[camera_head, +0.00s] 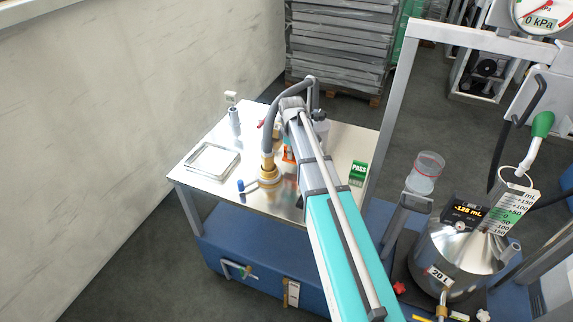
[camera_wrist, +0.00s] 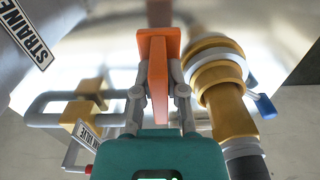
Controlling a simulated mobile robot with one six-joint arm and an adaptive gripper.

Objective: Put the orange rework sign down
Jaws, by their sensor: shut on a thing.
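The orange rework sign (camera_wrist: 158,78) is upright in the wrist view, a flat T-shaped piece with its wide part at the top. My gripper (camera_wrist: 159,92) is shut on it, with one grey finger on each side. In the head view a small part of the orange sign (camera_head: 288,154) shows beside my arm, over the metal-topped table (camera_head: 335,140). My arm hides most of the gripper there. I cannot tell whether the sign touches the table top.
A brass fitting (camera_wrist: 228,105) with a blue lever stands close right of my gripper. A yellow part with a grey handle (camera_wrist: 88,108) is close left. A green PASS sign (camera_head: 357,174), a white-rimmed tray (camera_head: 212,159) and a grey cylinder (camera_head: 234,116) stand on the table.

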